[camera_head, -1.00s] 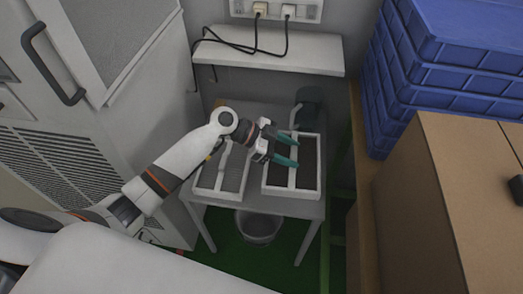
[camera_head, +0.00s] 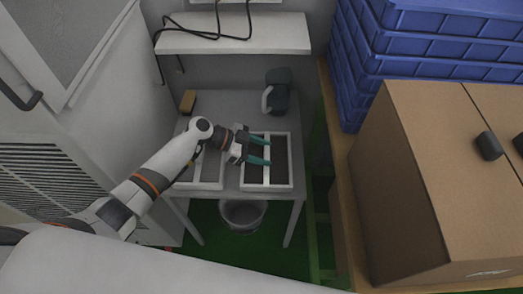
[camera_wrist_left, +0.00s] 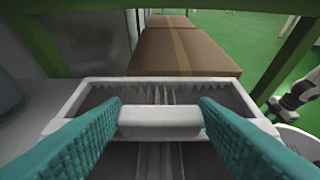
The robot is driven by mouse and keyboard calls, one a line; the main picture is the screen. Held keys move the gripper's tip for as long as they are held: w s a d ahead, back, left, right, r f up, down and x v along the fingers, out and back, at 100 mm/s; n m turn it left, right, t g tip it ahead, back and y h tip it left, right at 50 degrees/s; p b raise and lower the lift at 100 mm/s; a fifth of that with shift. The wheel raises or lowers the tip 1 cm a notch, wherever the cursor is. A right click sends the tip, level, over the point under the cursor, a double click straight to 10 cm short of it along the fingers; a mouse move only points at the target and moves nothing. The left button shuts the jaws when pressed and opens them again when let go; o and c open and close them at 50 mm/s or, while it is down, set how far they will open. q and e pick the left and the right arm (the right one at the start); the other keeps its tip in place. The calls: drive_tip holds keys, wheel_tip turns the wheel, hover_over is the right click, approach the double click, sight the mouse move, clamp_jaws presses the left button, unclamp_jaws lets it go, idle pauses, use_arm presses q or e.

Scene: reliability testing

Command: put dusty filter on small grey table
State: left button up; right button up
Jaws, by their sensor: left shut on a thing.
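The small grey table (camera_head: 235,105) carries two white-framed filters side by side. The right filter (camera_head: 281,165) has a dark grey infill. My left gripper (camera_head: 270,151) reaches over it from the left, with its teal fingers closed on its middle bar. In the left wrist view, my gripper (camera_wrist_left: 160,112) has one finger at each end of the white bar (camera_wrist_left: 160,130), with grey pleats around it. I cannot tell if this filter is lifted off the table. The left filter (camera_head: 207,168) is partly hidden by my arm. My right gripper is out of view.
A dark jug (camera_head: 279,92) and a yellowish block (camera_head: 187,101) stand at the table's back. A white shelf (camera_head: 235,38) with cables is above. A bucket (camera_head: 243,214) is underneath. Cardboard boxes (camera_head: 405,190) and blue crates (camera_head: 425,60) crowd the right side.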

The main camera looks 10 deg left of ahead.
use_arm(q)
drive_tip(key=o, duration=0.6)
drive_tip(key=shift+f, duration=0.1)
drive_tip(key=o, duration=0.5)
drive_tip(key=shift+c, duration=0.2)
drive_tip(key=shift+a+r, duration=0.1)
drive_tip(key=shift+r, duration=0.2)
drive_tip(key=v, duration=0.7)
drive_tip(key=shift+a, duration=0.1)
drive_tip(key=shift+s, duration=0.15)
